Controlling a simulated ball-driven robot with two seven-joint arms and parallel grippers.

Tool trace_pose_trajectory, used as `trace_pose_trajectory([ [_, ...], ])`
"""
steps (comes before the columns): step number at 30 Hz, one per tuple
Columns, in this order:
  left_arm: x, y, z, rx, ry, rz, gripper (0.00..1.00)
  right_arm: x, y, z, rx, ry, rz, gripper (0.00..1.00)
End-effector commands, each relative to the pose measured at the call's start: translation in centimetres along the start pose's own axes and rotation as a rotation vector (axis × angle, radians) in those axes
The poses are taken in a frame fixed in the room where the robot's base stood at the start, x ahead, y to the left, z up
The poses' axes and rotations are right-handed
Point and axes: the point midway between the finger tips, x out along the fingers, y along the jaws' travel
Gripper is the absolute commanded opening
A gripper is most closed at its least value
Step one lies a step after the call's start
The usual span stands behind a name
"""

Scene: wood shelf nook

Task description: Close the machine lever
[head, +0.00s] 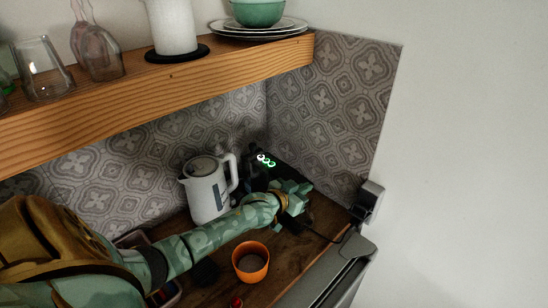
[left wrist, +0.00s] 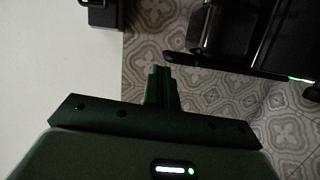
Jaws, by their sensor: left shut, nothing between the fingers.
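The dark machine (head: 256,176), with lit white and green buttons on top, stands in the back corner of the wooden counter, right of the kettle. My left gripper (head: 296,196) is in front of the machine and to its right, partly covering it. In the left wrist view the left gripper's fingers (left wrist: 160,86) are together with nothing between them. Black machine parts (left wrist: 225,32) show at the upper right there, apart from the fingers. A dark bar (left wrist: 245,68) juts out beneath them; I cannot tell whether it is the lever. My right gripper is in neither view.
A white kettle (head: 206,194) stands behind my left forearm, and an orange cup (head: 250,262) in front of it. A wall socket box (head: 371,194) with a dark cable is to the right. A wooden shelf (head: 160,84) with glasses and dishes hangs above.

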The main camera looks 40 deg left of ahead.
Motion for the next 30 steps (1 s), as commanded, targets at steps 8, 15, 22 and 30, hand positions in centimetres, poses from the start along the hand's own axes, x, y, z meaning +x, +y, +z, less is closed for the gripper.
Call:
trace_pose_trajectory([
  [8,-3.5,-0.1,-3.3,-0.001,0.001,0.000,0.00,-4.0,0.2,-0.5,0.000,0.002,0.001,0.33],
  [15,-8.7,0.0,-3.1,0.000,0.002,-0.001,0.00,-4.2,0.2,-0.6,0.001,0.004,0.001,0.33],
  [22,-10.5,0.0,-3.1,0.000,0.004,-0.002,0.00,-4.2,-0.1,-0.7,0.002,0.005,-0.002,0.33],
  [30,-10.6,0.1,-3.1,0.000,0.004,-0.002,0.00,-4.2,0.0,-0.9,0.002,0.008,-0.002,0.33],
])
